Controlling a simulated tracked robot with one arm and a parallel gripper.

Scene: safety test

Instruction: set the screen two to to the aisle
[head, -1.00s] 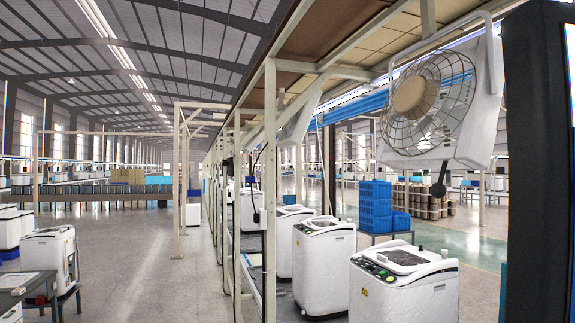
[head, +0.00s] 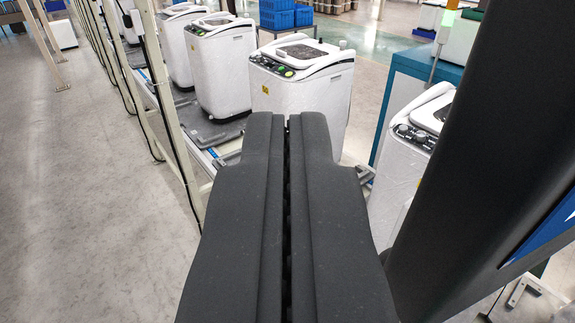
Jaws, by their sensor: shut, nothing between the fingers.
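My gripper (head: 287,120) reaches up from the bottom centre of the head view, its two dark grey fingers pressed together with a thin dark seam between them. It is shut and empty. Its tips appear in front of the lower part of a white washing machine (head: 302,88); I cannot tell how far apart they are. The grey concrete floor of an aisle (head: 85,190) runs along the left, left of my gripper.
White washing machines (head: 222,68) stand in a row on a line behind pale metal posts (head: 160,80) with black cables. Another washer (head: 408,150) stands at right, near a teal cabinet (head: 410,68). Blue crates (head: 277,14) sit at the back. My dark arm part covers the right side.

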